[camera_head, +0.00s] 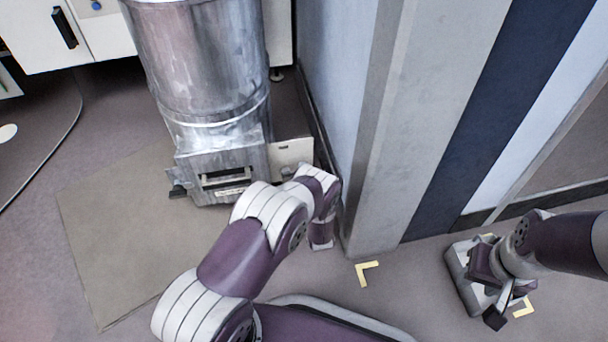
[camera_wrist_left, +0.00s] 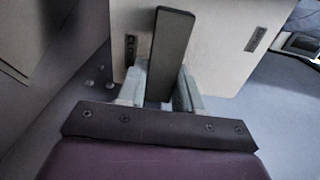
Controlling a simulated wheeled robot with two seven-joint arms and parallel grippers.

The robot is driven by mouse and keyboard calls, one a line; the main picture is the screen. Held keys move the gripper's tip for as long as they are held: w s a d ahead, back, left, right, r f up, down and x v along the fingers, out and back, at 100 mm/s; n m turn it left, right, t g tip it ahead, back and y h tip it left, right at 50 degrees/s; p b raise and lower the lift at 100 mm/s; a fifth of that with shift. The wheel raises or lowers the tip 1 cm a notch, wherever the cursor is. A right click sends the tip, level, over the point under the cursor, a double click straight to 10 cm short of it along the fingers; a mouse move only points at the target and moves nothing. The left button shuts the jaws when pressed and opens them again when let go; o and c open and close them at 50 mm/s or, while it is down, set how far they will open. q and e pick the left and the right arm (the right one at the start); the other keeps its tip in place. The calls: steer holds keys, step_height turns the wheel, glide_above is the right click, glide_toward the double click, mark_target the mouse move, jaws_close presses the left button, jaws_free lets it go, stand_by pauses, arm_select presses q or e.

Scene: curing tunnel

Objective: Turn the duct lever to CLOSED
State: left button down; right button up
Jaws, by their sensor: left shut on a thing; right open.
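The duct (camera_head: 200,70) is a shiny metal cylinder with a boxy lower end, standing at the upper left of the head view. A cream plate (camera_head: 291,150) projects from its right side. In the left wrist view the plate (camera_wrist_left: 205,40) carries a dark label (camera_wrist_left: 130,49) at left and another (camera_wrist_left: 256,39) at right; I cannot read either. The dark lever (camera_wrist_left: 170,45) stands between them, nearly upright in the picture. My left gripper (camera_wrist_left: 160,90) is shut on the lever; my arm hides the lever in the head view. My right gripper (camera_head: 508,300) is open and away at the lower right.
A grey pillar (camera_head: 415,120) and wall stand close to the right of the duct and my left arm. A flat mat (camera_head: 110,230) lies on the floor before the duct. Yellow corner marks (camera_head: 367,272) are on the floor.

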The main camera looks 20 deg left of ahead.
arm_select(q)
steer(key=c, duration=0.8)
jaws_free()
steer(key=shift+c, duration=0.2)
steer(key=p+v, duration=0.5)
steer(key=v, duration=0.7)
steer(key=shift+s+d+p, duration=0.2)
steer(key=shift+s+p, duration=0.1)
steer(key=shift+p, duration=0.1)
